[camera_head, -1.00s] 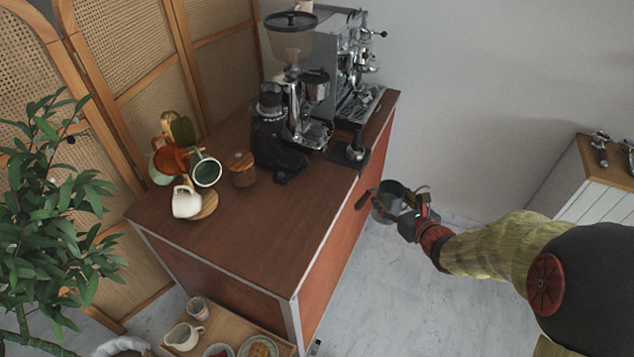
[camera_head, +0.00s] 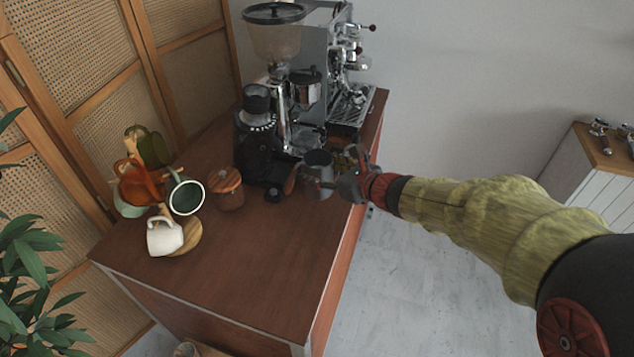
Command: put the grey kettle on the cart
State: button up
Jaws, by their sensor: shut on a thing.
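The grey kettle (camera_head: 318,171) is a small metal vessel with a dark opening and a brownish handle or spout on its left. My gripper (camera_head: 345,180) is shut on it from the right side. The kettle is at the right edge of the wooden cart (camera_head: 270,262), just in front of the coffee machine. I cannot tell whether its base touches the cart top or hangs above it. My gripper's fingertips are partly hidden by the kettle and the gripper body.
A black grinder (camera_head: 257,140) and an espresso machine (camera_head: 335,70) stand at the cart's back. The front of the cart top is bare.

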jog(key=shift+w+f+b, duration=0.8)
jog(key=shift+w+f, duration=0.55)
jog(key=shift+f, duration=0.35)
jog(key=shift+w+f+b, duration=0.8)
jog(key=shift+w+f, duration=0.55)
jog(key=shift+f, duration=0.3)
jog(key=shift+w+f+b, duration=0.8)
jog(key=shift+w+f, duration=0.55)
jog(key=shift+f, duration=0.35)
jog(key=shift+f, duration=0.2)
jog(key=o, duration=1.6)
jog(key=shift+c, duration=0.2)
jog(key=shift+o, duration=0.2)
jog(key=shift+r, duration=0.1)
